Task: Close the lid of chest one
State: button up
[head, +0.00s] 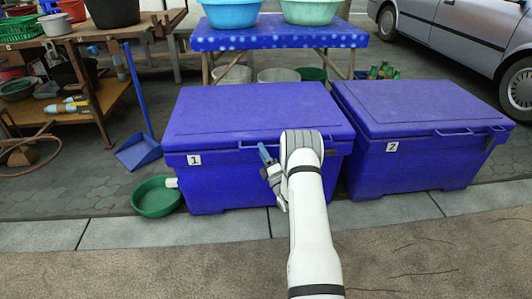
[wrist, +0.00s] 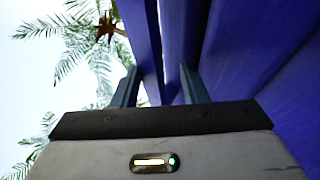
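Chest one (head: 230,178) is the blue chest with the white "1" label, left of centre in the head view. Its lid (head: 245,108) lies over the box and looks down; I cannot tell whether a small gap is left at the front. A blue handle bar (head: 248,147) runs along the lid's front edge, partly hidden by my arm. My gripper (head: 266,155) is at the front of chest one, near that edge. In the wrist view its two fingers (wrist: 160,85) stand apart, with a blue strip (wrist: 145,45) between them. Contact is unclear.
Chest two (head: 410,165), blue with its lid down, stands close on the right. A green basin (head: 157,198) sits at chest one's left front corner, and a blue dustpan (head: 139,153) is further left. A blue table (head: 280,35) stands behind. Pavement in front is clear.

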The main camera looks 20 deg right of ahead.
jog(key=a+p+v, duration=0.1)
jog(key=v, duration=0.6)
jog(key=shift+s+d+f+p, duration=0.25)
jog(key=shift+s+d+p, duration=0.1)
jog(key=shift+d, duration=0.15)
